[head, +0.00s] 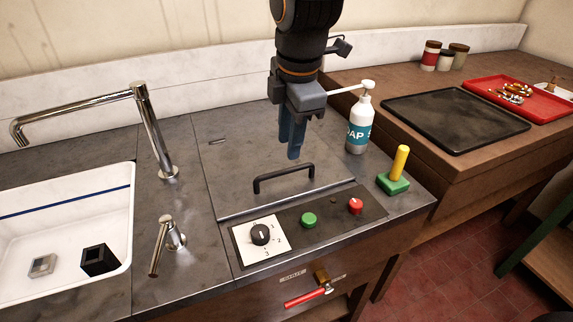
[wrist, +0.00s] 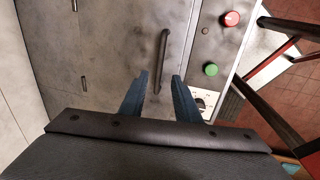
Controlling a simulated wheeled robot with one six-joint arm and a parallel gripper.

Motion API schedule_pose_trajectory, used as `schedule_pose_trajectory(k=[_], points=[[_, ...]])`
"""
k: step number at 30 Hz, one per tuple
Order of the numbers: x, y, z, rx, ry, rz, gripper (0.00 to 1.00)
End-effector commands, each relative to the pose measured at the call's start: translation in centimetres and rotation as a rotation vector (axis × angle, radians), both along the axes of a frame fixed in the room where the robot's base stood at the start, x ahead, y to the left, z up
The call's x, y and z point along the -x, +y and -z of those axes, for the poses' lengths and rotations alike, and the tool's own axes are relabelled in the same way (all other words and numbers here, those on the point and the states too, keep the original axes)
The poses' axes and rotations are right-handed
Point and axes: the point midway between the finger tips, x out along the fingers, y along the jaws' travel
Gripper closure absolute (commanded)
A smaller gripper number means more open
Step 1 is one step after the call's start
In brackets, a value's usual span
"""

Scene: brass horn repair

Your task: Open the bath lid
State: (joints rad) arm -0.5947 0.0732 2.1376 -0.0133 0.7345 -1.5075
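The bath lid (head: 235,170) is a flat grey metal panel set in the counter, and it lies closed. Its black bar handle (head: 284,177) stands near the front edge. My gripper (head: 291,150) points down above the lid, behind and above the handle, not touching it. In the wrist view the blue fingers (wrist: 160,85) are spread apart with nothing between them. The handle (wrist: 163,60) shows ahead of the fingertips there, and the lid (wrist: 120,50) fills the middle of that view.
A control panel with a dial (head: 260,234), green button (head: 309,220) and red button (head: 355,206) lies in front of the lid. A soap bottle (head: 359,125) and a green block with yellow handle (head: 394,182) stand right. A tap (head: 150,130) and sink (head: 60,200) are left.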

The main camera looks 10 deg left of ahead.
Motion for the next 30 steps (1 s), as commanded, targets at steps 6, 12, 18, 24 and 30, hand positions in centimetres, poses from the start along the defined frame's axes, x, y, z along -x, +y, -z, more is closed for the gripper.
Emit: schedule_pose_trajectory(k=[6,12,18,24,30], points=[[-0.3,0.3,2.5,0.005,0.003,-0.013,0.71],[-0.8,0.6,5.4,0.004,0.002,-0.011,0.71],[-1.2,0.8,7.1,0.003,0.001,-0.01,0.71],[-1.3,0.9,7.5,0.002,-0.001,-0.01,0.71],[-1.3,0.9,7.5,0.002,-0.001,-0.01,0.81]])
